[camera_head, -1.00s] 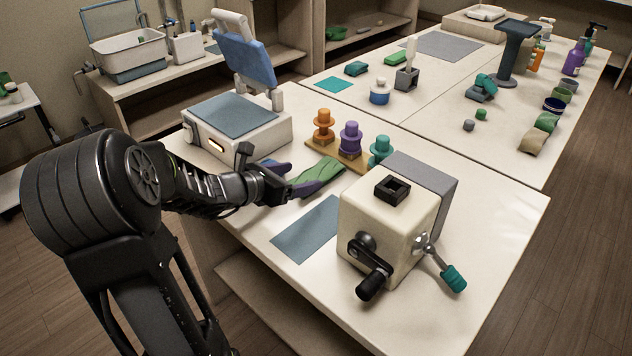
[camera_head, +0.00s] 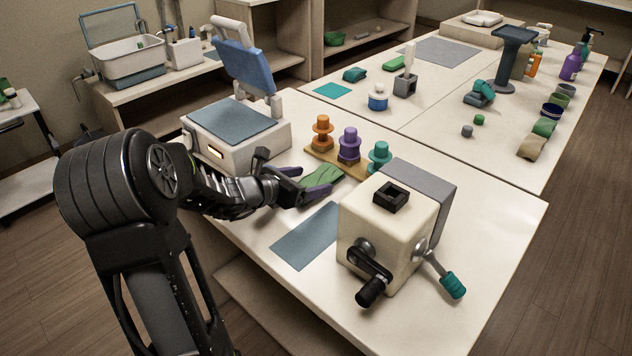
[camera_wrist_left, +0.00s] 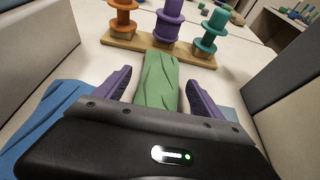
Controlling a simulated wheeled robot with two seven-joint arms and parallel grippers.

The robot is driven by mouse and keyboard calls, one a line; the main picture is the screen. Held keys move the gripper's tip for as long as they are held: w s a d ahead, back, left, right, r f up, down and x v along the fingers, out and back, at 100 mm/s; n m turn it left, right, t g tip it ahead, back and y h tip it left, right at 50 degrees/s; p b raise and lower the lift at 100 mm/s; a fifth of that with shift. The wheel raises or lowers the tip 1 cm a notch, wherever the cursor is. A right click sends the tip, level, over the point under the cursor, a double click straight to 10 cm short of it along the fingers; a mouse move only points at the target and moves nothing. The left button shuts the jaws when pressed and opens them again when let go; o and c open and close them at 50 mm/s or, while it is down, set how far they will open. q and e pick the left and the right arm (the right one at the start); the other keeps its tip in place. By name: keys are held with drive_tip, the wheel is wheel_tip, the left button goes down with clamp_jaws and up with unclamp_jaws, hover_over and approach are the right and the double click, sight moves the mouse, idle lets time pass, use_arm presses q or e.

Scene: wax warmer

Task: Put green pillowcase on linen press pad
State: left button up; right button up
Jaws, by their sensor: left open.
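The green pillowcase (camera_head: 322,177) lies as a folded strip on the table, just in front of the wooden peg board. In the left wrist view it (camera_wrist_left: 158,84) runs lengthwise between my fingers. My left gripper (camera_head: 305,183) is open, its purple-padded fingers (camera_wrist_left: 158,78) one on each side of the pillowcase; its near end is hidden by the gripper body. The linen press pad (camera_head: 232,120) is the bare blue-grey top of the white press at the left, with its blue upper plate (camera_head: 245,62) raised. My right gripper is out of view.
The peg board (camera_head: 322,152) with orange, purple and teal spools stands just beyond the pillowcase. A cream box with cranks (camera_head: 385,235) stands to the right. A blue-grey mat (camera_head: 305,238) lies in front. A blue cloth (camera_wrist_left: 38,125) shows at left in the wrist view.

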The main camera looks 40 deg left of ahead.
sight(314, 179)
use_arm(q)
drive_tip(key=x, duration=0.3)
drive_tip(key=shift+w+f, duration=0.15)
drive_tip(key=shift+w, duration=0.1)
drive_tip(key=shift+c, duration=0.4)
drive_tip(key=c, duration=1.6)
wheel_tip(314, 179, up, 10)
drive_tip(key=shift+r+p, duration=0.1)
drive_tip(key=shift+p, duration=0.75)
